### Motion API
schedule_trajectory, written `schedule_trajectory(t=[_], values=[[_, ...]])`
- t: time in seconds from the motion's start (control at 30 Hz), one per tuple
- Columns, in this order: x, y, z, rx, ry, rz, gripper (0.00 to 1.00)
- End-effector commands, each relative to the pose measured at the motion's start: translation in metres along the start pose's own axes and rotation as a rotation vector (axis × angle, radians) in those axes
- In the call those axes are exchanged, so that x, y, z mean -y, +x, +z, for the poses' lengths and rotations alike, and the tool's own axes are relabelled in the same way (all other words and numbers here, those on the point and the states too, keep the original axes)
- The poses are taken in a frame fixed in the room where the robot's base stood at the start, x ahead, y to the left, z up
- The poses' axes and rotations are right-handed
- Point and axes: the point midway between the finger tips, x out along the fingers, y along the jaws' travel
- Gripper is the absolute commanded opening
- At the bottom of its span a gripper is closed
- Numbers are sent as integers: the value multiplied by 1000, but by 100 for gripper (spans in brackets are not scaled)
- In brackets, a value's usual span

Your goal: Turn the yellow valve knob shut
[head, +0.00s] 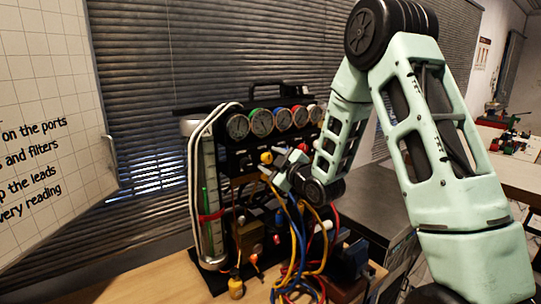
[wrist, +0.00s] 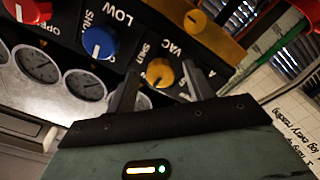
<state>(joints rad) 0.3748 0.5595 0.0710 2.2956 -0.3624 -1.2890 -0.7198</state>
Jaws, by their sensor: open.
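The yellow valve knob (wrist: 160,72) is on a dark panel in the wrist view, below the label "VAC". The two fingers of my gripper (wrist: 161,80) are open, one to each side of the knob in the picture. I cannot tell whether either finger touches it. In the head view a yellow knob (head: 266,157) shows at the front of the gauge rig, just beside my gripper (head: 277,173). The fingers there are small and partly merge with the hoses. Which way the knob's mark points is unclear.
A blue knob (wrist: 98,42) and a red knob (wrist: 28,11) sit along the same panel. Another yellow-orange knob (wrist: 195,21) is on a yellow block. Several round gauges (head: 262,121) top the rig. Yellow, blue and red hoses (head: 297,240) hang below my gripper.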

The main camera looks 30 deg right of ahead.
Motion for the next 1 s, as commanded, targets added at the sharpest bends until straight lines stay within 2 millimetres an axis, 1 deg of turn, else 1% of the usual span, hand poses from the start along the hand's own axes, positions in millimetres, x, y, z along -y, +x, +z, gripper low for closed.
schedule_trajectory(t=[0.13, 0.37, 0.4, 0.47, 0.5, 0.53, 0.83, 1.0], values=[[1, 6, 0, 0, 0, -1, 52], [1, 6, 0, 0, 0, -1, 52], [1, 6, 0, 0, 0, -1, 41], [1, 6, 0, 0, 0, -1, 25], [1, 6, 0, 0, 0, -1, 13], [1, 6, 0, 0, 0, -1, 8], [2, 6, 1, 0, 21, -1, 8], [2, 6, 2, -2, 87, 0, 8]])
